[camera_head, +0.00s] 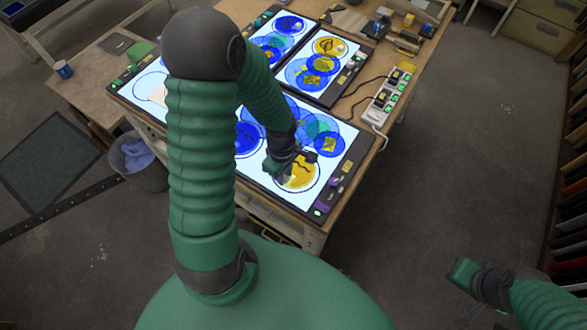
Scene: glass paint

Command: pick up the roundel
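A yellow roundel (300,176) with dark marks lies on the near light panel (316,196), inside a black circle outline. My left gripper (286,166) reaches down over its upper left part and hides some of it. I cannot tell whether the fingers touch it or how far apart they are. A blue roundel (247,140) lies left of it, partly behind my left arm. My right gripper (463,273) is at the lower right, over the floor and away from the table; its fingers are too unclear to judge.
Two more light panels with blue and yellow discs (327,46) stand at the back. A power strip (388,97) with cables lies along the right table edge. A blue mug (63,69) and a waste bin (138,160) are left. The right floor is clear.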

